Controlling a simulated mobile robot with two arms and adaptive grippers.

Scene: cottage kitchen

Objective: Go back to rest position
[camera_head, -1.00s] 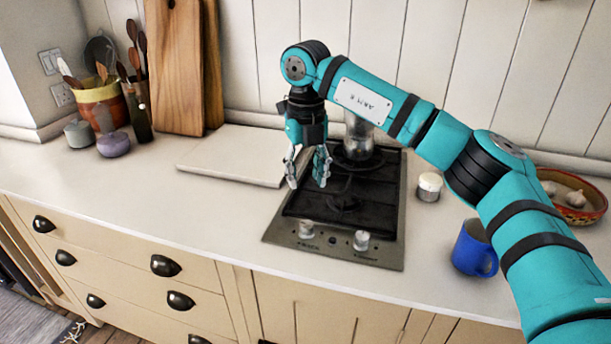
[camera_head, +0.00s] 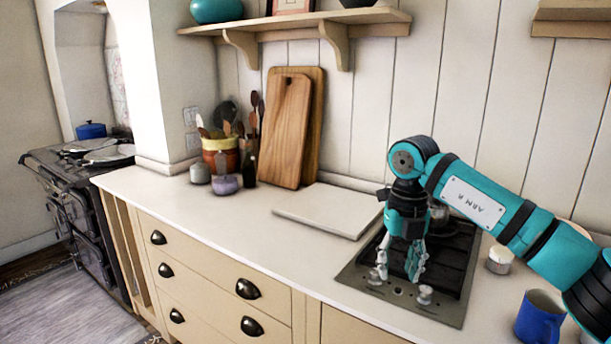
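My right arm comes in from the right in turquoise. Its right gripper (camera_head: 399,272) points down over the front part of the black hob (camera_head: 354,273), with its two fingers apart and nothing between them. Whether the fingertips touch the hob cannot be told; they look to hang above it. The gripper hides part of the hob and its front knobs. My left gripper is not in view.
A blue mug (camera_head: 537,320) and a small white-lidded jar (camera_head: 499,260) stand right of the hob, close to my arm. A white board (camera_head: 325,209) lies left of it. Wooden boards (camera_head: 287,130) lean on the wall below a shelf (camera_head: 300,20). The left counter is mostly clear.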

